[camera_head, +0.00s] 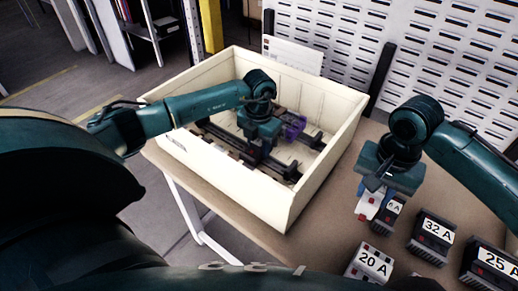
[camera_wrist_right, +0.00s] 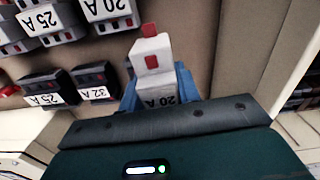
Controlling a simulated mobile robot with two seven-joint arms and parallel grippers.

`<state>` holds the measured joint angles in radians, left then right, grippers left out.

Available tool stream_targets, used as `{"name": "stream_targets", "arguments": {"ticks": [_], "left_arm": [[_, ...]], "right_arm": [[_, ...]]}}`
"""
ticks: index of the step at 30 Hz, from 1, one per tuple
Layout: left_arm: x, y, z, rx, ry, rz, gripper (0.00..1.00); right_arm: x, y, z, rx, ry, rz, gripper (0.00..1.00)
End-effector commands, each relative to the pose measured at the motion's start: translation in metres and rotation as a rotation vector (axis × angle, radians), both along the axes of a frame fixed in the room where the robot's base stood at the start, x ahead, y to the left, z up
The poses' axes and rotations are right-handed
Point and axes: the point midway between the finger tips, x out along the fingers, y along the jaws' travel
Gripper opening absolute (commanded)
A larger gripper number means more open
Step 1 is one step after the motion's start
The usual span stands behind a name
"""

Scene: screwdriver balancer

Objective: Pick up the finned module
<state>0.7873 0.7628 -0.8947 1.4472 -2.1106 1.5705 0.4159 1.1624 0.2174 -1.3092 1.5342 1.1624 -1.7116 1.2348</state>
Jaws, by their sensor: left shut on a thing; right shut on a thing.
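My left gripper (camera_head: 258,145) is inside the cream crate (camera_head: 322,183), pointing down and shut on a dark thing that its own body mostly hides. I cannot tell whether that is the finned module. A purple part (camera_head: 295,127) is just right of this gripper, beside dark rails (camera_head: 222,143) in the crate. My right gripper (camera_head: 378,195) is over the table, shut on a white module (camera_head: 367,206) with red parts. In the right wrist view the white module (camera_wrist_right: 152,55) sits between blue fingers, its label reading 20 A upside down.
On the table (camera_head: 330,220) stand labelled modules: 20 A (camera_head: 373,263), 32 A (camera_head: 432,237) and 25 A (camera_head: 490,262). Several more show in the right wrist view. The crate walls surround my left gripper. A perforated panel (camera_head: 450,60) stands behind the table.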

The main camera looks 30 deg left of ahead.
Motion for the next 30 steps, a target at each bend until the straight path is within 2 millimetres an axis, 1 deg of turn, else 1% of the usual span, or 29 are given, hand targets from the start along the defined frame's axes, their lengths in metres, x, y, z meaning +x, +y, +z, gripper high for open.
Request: {"name": "stream_targets", "arguments": {"ticks": [1, 4, 11, 14, 17, 24, 28, 30], "left_arm": [[0.000, 0.000, 0.000, 0.000, -0.001, 0.000, 0.08], [0.000, 0.000, 0.000, 0.000, -0.001, 0.000, 0.00], [0.001, 0.000, 0.001, 0.000, -0.002, 0.000, 0.00], [0.001, 0.000, 0.005, 0.000, -0.003, 0.000, 0.00], [0.002, 0.000, 0.019, -0.001, -0.007, -0.001, 0.00], [0.002, 0.000, 0.067, 0.000, -0.007, -0.001, 0.00], [0.001, 0.000, 0.088, 0.000, -0.005, 0.000, 0.00], [0.001, 0.000, 0.099, 0.000, -0.004, 0.001, 0.00]], "right_arm": [[0.000, 0.000, 0.000, 0.001, -0.001, 0.000, 0.05], [0.000, 0.000, 0.000, 0.001, 0.000, 0.000, 0.05], [0.000, 0.000, 0.000, 0.001, 0.000, 0.000, 0.05], [0.000, 0.000, 0.000, 0.000, -0.001, 0.000, 0.05], [0.000, 0.000, -0.002, 0.000, 0.000, 0.000, 0.05], [0.000, 0.000, -0.008, 0.001, -0.001, 0.000, 0.05], [0.000, 0.000, -0.009, 0.001, -0.001, 0.000, 0.05], [0.000, 0.000, -0.006, 0.001, -0.001, 0.000, 0.05]]}}
